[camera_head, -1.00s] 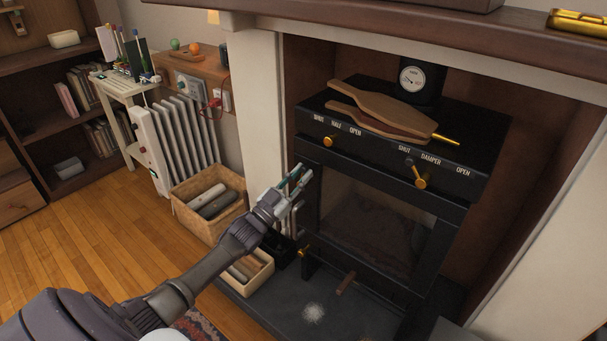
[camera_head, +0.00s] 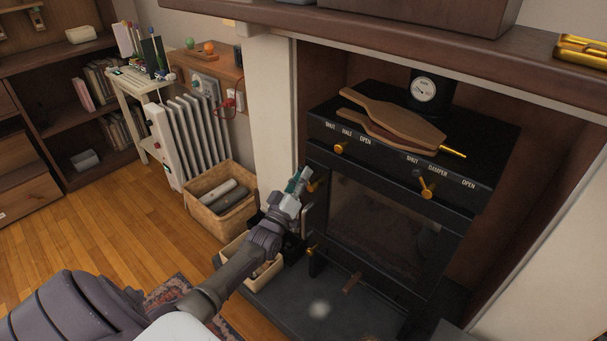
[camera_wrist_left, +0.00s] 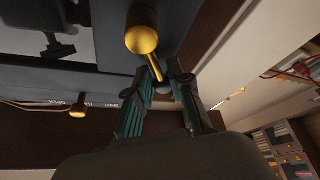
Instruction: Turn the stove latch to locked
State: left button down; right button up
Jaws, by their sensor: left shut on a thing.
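The black stove (camera_head: 392,238) stands in the fireplace with its glass door shut. A brass latch handle (camera_head: 316,185) shows at the upper left edge of the door. My left gripper (camera_head: 302,178) is at this handle and shut on it. In the left wrist view the latch's round brass end (camera_wrist_left: 142,38) is large and close, and its stem runs down between my fingertips (camera_wrist_left: 163,82). The fingers partly hide the stem. I cannot read any lock mark. My right gripper is in neither view.
Brass knobs (camera_head: 339,148) and (camera_head: 427,188) sit on the stove's front panel. Wooden bellows (camera_head: 398,120) lie on top. A lower brass knob (camera_head: 312,250) is below my gripper. A basket (camera_head: 205,190) and a radiator (camera_head: 198,130) stand to the left.

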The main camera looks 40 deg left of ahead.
pick_arm(q)
jog(key=shift+a+f+n, duration=0.1)
jog(key=shift+n, duration=0.3)
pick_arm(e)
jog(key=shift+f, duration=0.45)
pick_arm(q)
jog(key=c, duration=1.2)
grip_release()
jog(key=shift+s, duration=0.15)
jog(key=v, duration=1.1)
jog(key=shift+s, duration=0.4)
jog(key=shift+f, duration=0.1)
